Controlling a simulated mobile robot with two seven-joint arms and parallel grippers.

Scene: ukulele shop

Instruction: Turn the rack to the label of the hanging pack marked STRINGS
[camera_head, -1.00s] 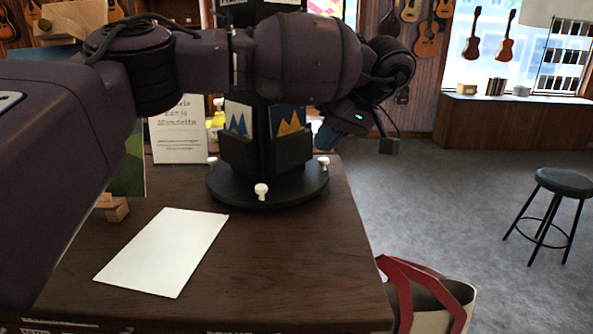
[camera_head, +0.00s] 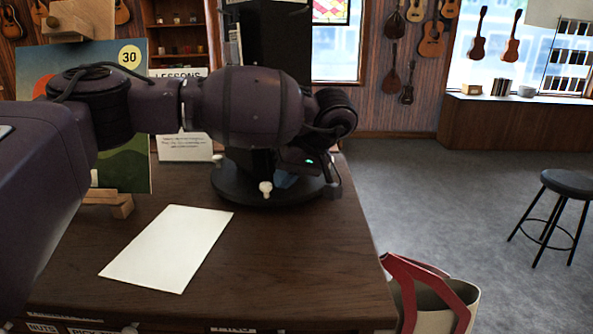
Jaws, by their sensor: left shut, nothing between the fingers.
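The rack's dark upright post (camera_head: 275,45) stands on a round black base (camera_head: 237,188) on the wooden counter. A white knob (camera_head: 265,188) shows on the front of the base. My left arm crosses in front of the rack and hides its middle, including its pockets. My left gripper (camera_head: 286,180) points down low over the right part of the base, shut and empty; I cannot tell whether it touches the rack. No pack marked STRINGS is readable. My right gripper is not in view.
A blank white sheet (camera_head: 168,248) lies on the counter (camera_head: 290,270). A red-handled bag (camera_head: 430,295) is beside the counter; a stool (camera_head: 568,184) stands at right.

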